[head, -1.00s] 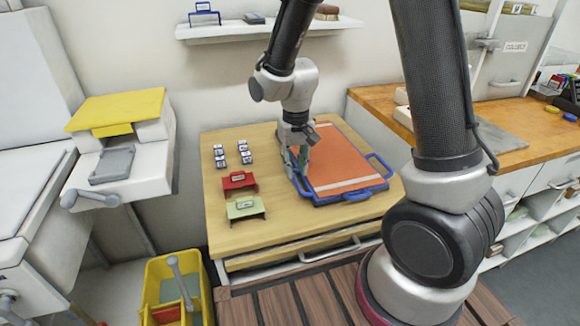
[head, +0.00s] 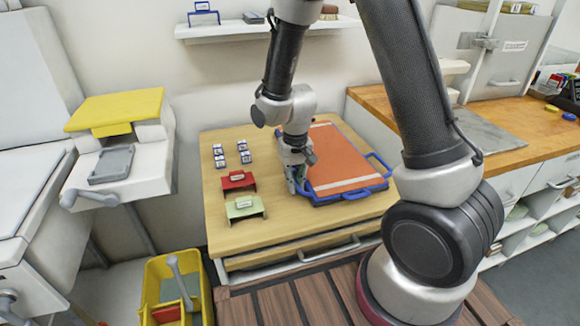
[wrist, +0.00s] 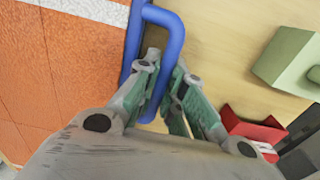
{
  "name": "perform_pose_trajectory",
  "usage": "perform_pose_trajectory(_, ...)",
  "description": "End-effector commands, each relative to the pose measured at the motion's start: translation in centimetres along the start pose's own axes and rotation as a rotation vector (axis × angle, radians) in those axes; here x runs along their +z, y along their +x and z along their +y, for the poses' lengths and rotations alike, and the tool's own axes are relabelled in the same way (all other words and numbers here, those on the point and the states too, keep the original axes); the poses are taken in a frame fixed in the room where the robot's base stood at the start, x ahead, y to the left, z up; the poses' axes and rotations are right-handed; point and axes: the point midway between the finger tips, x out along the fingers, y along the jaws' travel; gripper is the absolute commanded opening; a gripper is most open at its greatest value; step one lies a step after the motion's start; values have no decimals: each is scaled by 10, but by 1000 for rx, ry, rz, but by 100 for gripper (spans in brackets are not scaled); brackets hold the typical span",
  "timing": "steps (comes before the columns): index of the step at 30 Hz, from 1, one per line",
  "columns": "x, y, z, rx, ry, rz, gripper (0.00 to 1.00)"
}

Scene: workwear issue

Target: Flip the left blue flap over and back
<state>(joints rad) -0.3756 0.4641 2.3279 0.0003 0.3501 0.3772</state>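The orange panel (head: 337,155) lies flat on the wooden table with a blue frame around it and a white stripe. The left blue flap is a blue bar loop on its left side, and it shows in the wrist view (wrist: 171,42). My gripper (head: 297,186) is low at that side. In the wrist view its two fingers (wrist: 165,72) stand close on either side of the bar, one inside the loop, and look shut on it. My gripper hides most of the flap in the head view. The right blue flap (head: 379,163) lies at the other side.
A red bracket (head: 238,181) and a pale green bracket (head: 245,207) stand just left of my gripper. Several small blue-and-white blocks (head: 220,156) sit farther back. A shelf (head: 250,30) hangs on the wall behind. The table's front strip is clear.

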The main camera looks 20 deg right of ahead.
Motion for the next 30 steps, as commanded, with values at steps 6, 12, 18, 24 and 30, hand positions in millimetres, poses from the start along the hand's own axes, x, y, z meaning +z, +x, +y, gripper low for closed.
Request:
perform_pose_trajectory(6,0,0,-1,0,-3,1,2)
perform_pose_trajectory(12,0,-2,-1,-1,-3,2,2)
perform_pose_trajectory(18,-1,-20,2,-2,-3,4,2)
perform_pose_trajectory(24,-1,-31,4,-2,-3,4,2)
perform_pose_trajectory(30,-1,-49,10,-2,-2,4,2)
